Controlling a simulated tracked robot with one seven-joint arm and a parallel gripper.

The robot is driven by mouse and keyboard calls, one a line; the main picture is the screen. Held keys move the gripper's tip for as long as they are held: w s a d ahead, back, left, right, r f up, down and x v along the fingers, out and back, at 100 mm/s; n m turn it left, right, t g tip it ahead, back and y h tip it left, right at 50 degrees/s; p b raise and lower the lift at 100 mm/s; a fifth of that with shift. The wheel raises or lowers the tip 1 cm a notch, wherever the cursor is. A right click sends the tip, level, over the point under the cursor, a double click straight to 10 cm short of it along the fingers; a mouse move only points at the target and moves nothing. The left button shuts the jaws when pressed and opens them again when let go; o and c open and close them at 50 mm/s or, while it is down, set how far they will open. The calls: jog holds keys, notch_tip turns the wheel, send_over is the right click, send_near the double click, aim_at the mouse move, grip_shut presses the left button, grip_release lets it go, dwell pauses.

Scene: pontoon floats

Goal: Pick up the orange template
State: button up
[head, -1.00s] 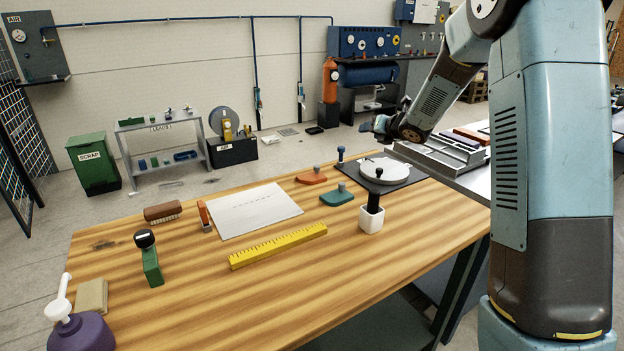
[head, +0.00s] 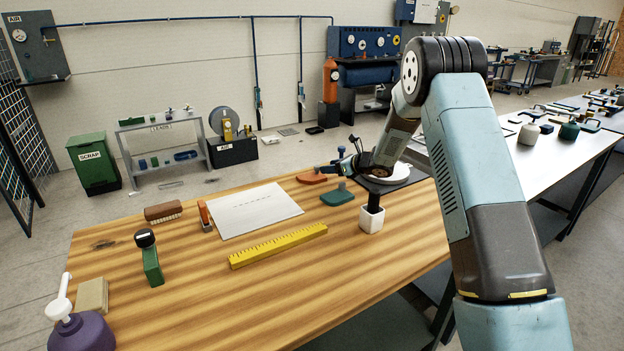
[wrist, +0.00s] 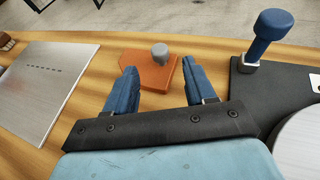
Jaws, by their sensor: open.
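The orange template (head: 311,177) is a flat plate with a grey knob, lying on the wooden bench near its far edge. In the wrist view the orange template (wrist: 148,72) lies ahead of my gripper, and its knob shows between the two blue fingers in the picture. My gripper (wrist: 156,85) is open and empty, with its fingers short of the knob. In the head view my gripper (head: 336,167) reaches left over the far side of the bench, close to the right of the template. The template's near edge is partly bordered by the fingers.
A teal template (head: 337,197) lies just nearer on the bench. A dark mat (wrist: 262,95) with a blue-knobbed post (wrist: 268,35) and a round plate (wrist: 303,140) sits to the right. A white sheet (head: 252,211) lies left, with a yellow ruler (head: 278,246) in front.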

aim_at(317, 166)
jog(key=shift+x, duration=3.75)
jog(key=shift+r, duration=0.1)
grip_shut()
